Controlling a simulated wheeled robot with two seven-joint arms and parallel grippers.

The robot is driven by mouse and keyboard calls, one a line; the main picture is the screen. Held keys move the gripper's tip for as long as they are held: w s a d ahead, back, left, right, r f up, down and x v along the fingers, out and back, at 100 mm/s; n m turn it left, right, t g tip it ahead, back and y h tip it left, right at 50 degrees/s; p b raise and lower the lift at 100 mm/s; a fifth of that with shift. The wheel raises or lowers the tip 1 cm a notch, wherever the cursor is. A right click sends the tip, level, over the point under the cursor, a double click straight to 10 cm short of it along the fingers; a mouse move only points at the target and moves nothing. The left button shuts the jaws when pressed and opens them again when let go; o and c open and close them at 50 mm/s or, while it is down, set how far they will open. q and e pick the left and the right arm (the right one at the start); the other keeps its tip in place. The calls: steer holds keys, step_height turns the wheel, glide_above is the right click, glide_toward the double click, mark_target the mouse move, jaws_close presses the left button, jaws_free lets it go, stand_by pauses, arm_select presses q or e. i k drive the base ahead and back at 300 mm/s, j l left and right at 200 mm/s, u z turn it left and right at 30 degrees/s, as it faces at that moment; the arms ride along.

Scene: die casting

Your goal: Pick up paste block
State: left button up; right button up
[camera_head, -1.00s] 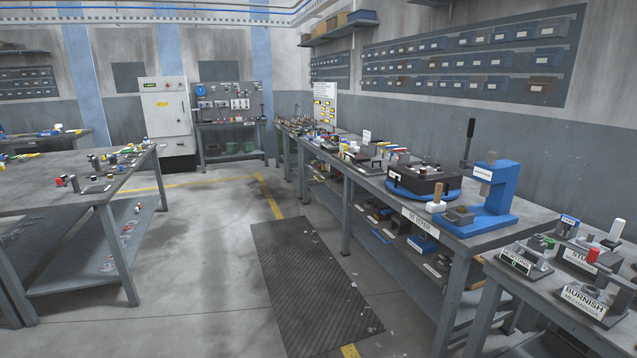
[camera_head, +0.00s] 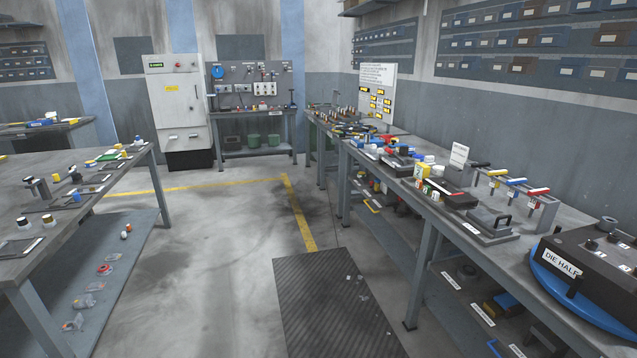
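I cannot single out a paste block for certain. Small items that could include it stand on the long right-hand bench (camera_head: 563,222), among them a small yellow and white group of blocks (camera_head: 421,172) near the bench's middle. Other small blocks and cylinders lie on the left table (camera_head: 110,190), too small to identify. Neither of my grippers shows in the head view.
A black die half (camera_head: 590,255) sits on a blue turntable at the near right. A dark ribbed mat (camera_head: 330,300) lies on the floor between the tables. A grey cabinet (camera_head: 180,115) and a pegboard bench (camera_head: 255,151) stand at the back.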

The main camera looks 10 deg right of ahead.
mark_target(429, 161)
steer(key=i, duration=1.85)
